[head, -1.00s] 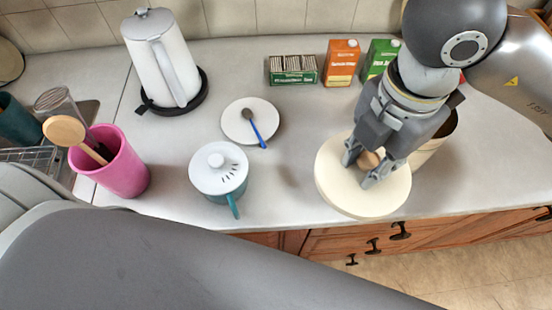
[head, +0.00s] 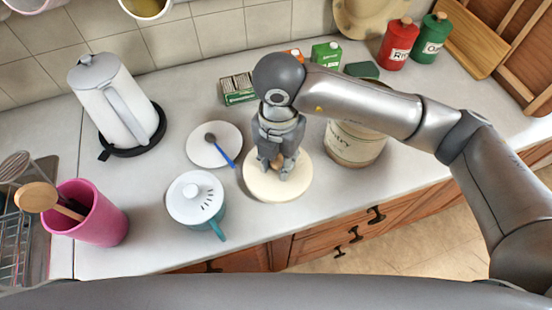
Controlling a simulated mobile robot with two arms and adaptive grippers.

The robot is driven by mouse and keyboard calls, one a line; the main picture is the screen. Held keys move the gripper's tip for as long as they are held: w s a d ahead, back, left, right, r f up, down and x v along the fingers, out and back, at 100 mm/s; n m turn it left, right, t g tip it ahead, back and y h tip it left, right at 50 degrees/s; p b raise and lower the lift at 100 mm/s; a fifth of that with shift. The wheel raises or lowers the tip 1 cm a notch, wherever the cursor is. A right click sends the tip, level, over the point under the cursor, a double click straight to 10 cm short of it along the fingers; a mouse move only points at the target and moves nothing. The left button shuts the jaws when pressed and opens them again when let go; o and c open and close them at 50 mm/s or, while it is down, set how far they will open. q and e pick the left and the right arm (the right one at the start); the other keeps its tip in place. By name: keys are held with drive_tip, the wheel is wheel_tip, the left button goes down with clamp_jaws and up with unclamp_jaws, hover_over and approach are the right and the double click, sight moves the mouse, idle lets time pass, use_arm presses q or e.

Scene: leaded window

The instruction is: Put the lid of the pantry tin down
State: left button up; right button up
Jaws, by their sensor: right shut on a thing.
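The pantry tin's lid (head: 257,188) is a round cream disc with a wooden knob, near the counter's front, right of the teal mug. My right gripper (head: 277,171) is above it, shut on the knob. The lid looks level and low; I cannot tell whether it touches the counter. The cream pantry tin (head: 352,150) stands right of the lid, apart from it. My right arm crosses in front of its upper part and hides its top. My left gripper is not in view.
A white-lidded teal mug (head: 194,198) and a saucer (head: 203,157) with a blue-handled spoon stand left of the lid. A kettle (head: 110,100), a pink utensil pot (head: 95,222), cartons (head: 327,54) and red (head: 398,45) and green (head: 431,40) canisters stand around. The front edge is close.

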sight(277, 165)
drive_tip(key=shift+w+a+f, duration=0.1)
drive_tip(key=shift+w+f, duration=0.85)
drive_tip(key=shift+f, duration=0.2)
drive_tip(key=f+p, duration=0.2)
drive_tip(key=f, duration=0.1)
drive_tip(key=shift+w, duration=0.2)
drive_tip(key=shift+f, duration=0.2)
drive_tip(key=shift+f, duration=0.1)
drive_tip(key=shift+f, duration=0.15)
drive_tip(key=o, duration=1)
drive_tip(key=shift+o, duration=0.2)
